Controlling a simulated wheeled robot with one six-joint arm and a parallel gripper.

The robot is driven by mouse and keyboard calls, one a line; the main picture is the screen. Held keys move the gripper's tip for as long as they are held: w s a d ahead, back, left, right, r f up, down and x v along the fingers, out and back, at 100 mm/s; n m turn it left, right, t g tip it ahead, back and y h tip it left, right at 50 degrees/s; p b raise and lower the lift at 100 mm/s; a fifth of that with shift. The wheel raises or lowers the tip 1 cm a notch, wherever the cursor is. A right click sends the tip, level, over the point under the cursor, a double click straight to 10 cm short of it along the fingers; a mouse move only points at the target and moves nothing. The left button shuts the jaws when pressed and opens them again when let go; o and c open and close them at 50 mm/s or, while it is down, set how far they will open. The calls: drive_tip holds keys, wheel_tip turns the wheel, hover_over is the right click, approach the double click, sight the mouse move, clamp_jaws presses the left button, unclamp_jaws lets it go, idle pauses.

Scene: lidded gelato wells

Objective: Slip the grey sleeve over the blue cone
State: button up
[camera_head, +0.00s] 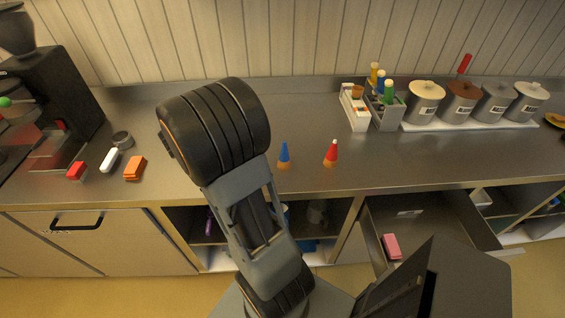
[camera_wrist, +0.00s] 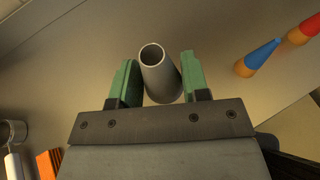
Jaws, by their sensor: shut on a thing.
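The blue cone (camera_head: 284,153) stands upright on a tan base on the steel counter, right of my arm. It also shows in the wrist view (camera_wrist: 262,54) at the upper right. The grey sleeve (camera_wrist: 160,77) is a hollow tapered tube between the green fingers of my gripper (camera_wrist: 157,82), its open narrow end toward the camera. My gripper is shut on the sleeve, though a slim gap seems to show beside it. In the wrist view the sleeve is apart from the blue cone. In the head view my arm hides the gripper and the sleeve.
A red cone (camera_head: 332,152) stands right of the blue one. Lidded wells (camera_head: 425,101) and a grey caddy (camera_head: 383,108) stand at the back right. Orange (camera_head: 135,167) and red (camera_head: 76,171) blocks lie left. An open drawer (camera_head: 418,227) juts out at the front right.

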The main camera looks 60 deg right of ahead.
drive_tip(key=s+d+m+g, duration=0.4)
drive_tip(key=s+d+g, duration=0.1)
drive_tip(key=s+d, duration=0.2)
drive_tip(key=m+g+y+b, duration=0.2)
drive_tip(key=m+g, duration=0.3)
hover_over(284, 148)
drive_tip(key=w, duration=0.1)
drive_tip(key=f, duration=0.1)
drive_tip(key=shift+g, duration=0.3)
drive_tip(key=f, duration=0.5)
drive_tip(key=shift+s+d, duration=0.3)
drive_tip(key=shift+f+p, duration=0.35)
drive_tip(key=shift+f, duration=2.05)
drive_tip(key=shift+f+b, duration=0.3)
drive_tip(key=shift+f, duration=0.15)
drive_tip(key=o, duration=0.7)
drive_tip(key=shift+r, duration=0.1)
